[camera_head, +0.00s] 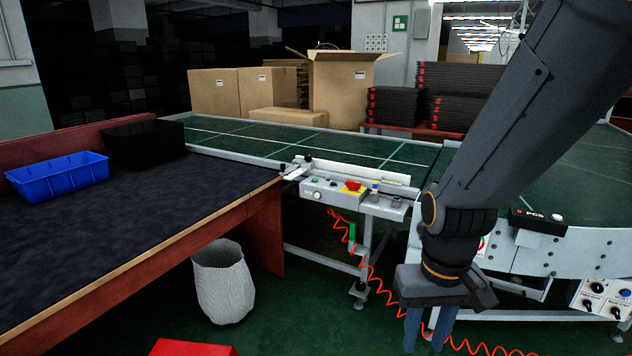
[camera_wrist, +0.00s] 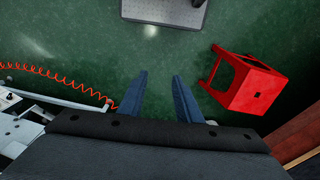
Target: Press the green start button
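A small green button (camera_head: 314,180) sits on the grey control box (camera_head: 335,190) at the front edge of the conveyor in the head view. A red button (camera_head: 352,186) on a yellow base is to its right on the same box. My gripper (camera_head: 427,333) points down in front of the conveyor, below and right of the box, well apart from it. Its two blue fingers are spread with nothing between them, as the wrist view (camera_wrist: 160,76) also shows. The green button is not seen in the wrist view.
A red coiled cable (camera_head: 372,284) hangs from the box to the floor near my gripper. A red stool (camera_wrist: 246,82) stands on the green floor. A dark-topped table (camera_head: 150,215) with a blue bin (camera_head: 58,177) is at left, a white basket (camera_head: 222,285) beside it.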

